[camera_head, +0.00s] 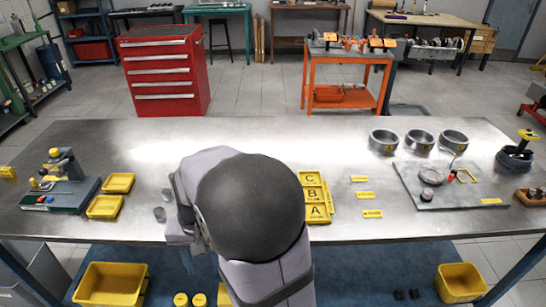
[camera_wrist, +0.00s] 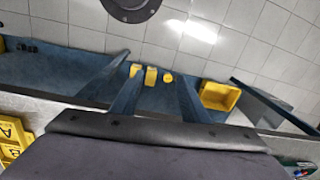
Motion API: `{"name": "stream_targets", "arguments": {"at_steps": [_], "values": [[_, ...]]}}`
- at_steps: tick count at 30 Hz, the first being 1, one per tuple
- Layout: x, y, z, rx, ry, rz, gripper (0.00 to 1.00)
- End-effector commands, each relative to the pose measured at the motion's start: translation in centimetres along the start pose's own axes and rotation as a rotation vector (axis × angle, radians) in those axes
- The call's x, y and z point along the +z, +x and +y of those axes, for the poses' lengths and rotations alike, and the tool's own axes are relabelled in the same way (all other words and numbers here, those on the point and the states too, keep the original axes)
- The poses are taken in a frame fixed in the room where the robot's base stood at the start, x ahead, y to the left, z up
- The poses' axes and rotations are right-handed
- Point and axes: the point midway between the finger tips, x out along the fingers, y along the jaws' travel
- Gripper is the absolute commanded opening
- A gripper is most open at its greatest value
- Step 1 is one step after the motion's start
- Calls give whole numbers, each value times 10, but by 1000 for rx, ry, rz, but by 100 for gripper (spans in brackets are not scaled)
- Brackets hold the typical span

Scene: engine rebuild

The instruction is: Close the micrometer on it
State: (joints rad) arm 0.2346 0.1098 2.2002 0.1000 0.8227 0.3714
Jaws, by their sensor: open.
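The micrometer is too small to tell for sure in the head view.
Several metal rings (camera_head: 384,140) stand behind the plate. A yellow A-B-C tray (camera_head: 316,197) and yellow labels (camera_head: 365,195) lie mid-table. A bench device (camera_head: 58,178) and yellow bins (camera_head: 104,206) are at the left. The back middle is clear.

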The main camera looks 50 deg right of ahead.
Motion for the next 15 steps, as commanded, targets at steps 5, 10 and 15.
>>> {"name": "stream_targets", "arguments": {"at_steps": [5,10,15], "values": [[-91,-50,20,-71,529,-14,41],[-168,-84,62,-149,1010,-38,41],[-230,-111,123,-238,1453,-77,41]]}}
